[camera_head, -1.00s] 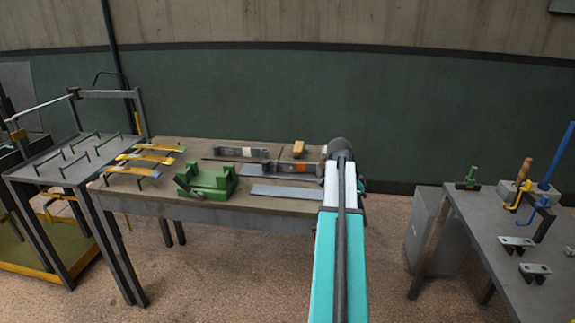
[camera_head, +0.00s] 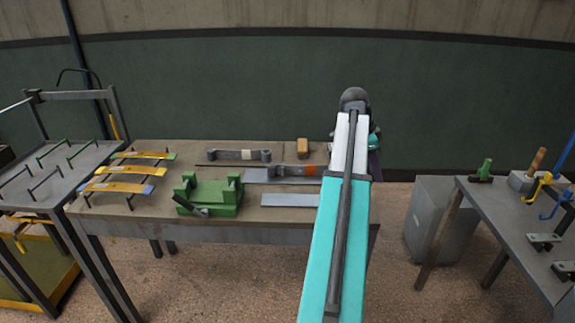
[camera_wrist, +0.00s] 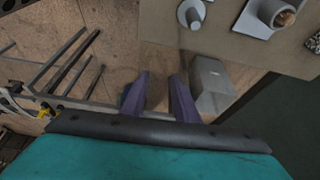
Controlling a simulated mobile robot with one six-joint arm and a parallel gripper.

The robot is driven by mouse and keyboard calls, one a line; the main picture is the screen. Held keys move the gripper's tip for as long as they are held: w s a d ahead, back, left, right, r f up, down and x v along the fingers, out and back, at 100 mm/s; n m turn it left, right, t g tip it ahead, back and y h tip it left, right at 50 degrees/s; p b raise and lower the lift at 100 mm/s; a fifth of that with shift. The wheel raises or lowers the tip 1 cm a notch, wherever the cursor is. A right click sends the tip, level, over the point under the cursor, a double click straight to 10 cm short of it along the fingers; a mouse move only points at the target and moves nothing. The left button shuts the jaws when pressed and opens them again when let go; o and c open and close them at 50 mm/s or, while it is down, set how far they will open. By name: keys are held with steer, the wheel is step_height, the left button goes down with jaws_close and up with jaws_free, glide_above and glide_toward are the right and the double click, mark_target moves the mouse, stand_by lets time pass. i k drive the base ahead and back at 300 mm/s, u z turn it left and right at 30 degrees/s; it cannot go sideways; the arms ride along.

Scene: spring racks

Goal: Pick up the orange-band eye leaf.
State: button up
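The orange-band eye leaf (camera_head: 283,172) is a dark flat bar with an orange band, lying on the brown table (camera_head: 270,215) in the head view, left of my arm. Its right end is close to or behind my arm. A similar leaf with a pale band (camera_head: 226,155) lies behind it. My gripper is mostly hidden behind my arm in the head view. In the wrist view my gripper (camera_wrist: 159,80) shows two purple fingers apart with nothing between them, over the floor. It is away from the leaf.
A green vise (camera_head: 210,194) stands left of the leaf, beside flat grey plates (camera_head: 290,200). Yellow leaves (camera_head: 125,170) sit on stands at the table's left. A wooden block (camera_head: 303,148) is behind. A grey cabinet (camera_head: 435,220) and tool bench (camera_head: 520,215) are right.

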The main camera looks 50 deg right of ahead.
mark_target(272, 170)
steer(key=z, duration=0.05)
steer(key=i, duration=1.05)
